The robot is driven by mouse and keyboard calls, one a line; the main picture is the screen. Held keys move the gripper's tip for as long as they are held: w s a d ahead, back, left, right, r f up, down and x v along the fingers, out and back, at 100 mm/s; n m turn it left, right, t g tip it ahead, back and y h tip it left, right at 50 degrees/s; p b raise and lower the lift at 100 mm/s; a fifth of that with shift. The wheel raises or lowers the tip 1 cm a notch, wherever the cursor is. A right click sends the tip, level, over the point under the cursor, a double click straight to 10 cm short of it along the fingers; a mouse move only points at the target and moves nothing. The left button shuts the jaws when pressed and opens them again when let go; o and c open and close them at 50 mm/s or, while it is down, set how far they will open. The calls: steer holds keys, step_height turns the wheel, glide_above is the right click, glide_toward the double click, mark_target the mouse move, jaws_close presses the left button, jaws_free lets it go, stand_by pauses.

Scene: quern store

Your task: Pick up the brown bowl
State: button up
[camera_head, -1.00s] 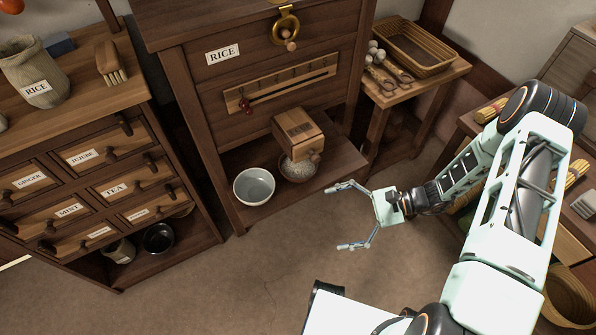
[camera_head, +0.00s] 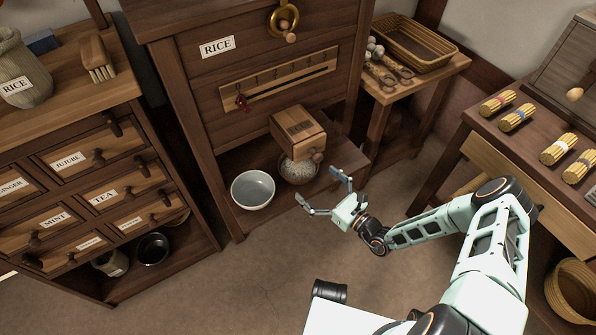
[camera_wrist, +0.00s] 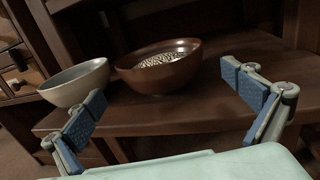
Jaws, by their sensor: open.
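The brown bowl (camera_wrist: 158,76) holds pale grains and sits on the low shelf in the wrist view. In the head view the brown bowl (camera_head: 299,178) is partly hidden under a wooden box with a spout. A pale grey bowl (camera_head: 253,190) stands just left of it; it also shows in the wrist view (camera_wrist: 75,87). My gripper (camera_head: 318,187) is open and empty, in front of the shelf and close to the brown bowl. In the wrist view its blue-padded fingers (camera_wrist: 167,93) are spread, with the brown bowl ahead between them, apart from both.
The wooden box (camera_head: 299,132) overhangs the brown bowl. The rice cabinet (camera_head: 190,110) rises behind. A drawer chest (camera_head: 80,185) stands left, a side table (camera_head: 440,70) with a basket right. The floor (camera_head: 255,285) in front is clear.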

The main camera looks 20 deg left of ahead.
mark_target(302, 176)
steer(key=b+x, duration=0.1)
steer(key=x, duration=0.5)
steer(key=shift+w+a+r, duration=0.1)
steer(key=shift+w+a, duration=0.05)
steer(key=shift+w, duration=0.05)
steer(key=c, duration=1)
steer(key=shift+r, duration=0.1)
steer(key=shift+c, duration=1.1)
steer(key=shift+r, duration=0.15)
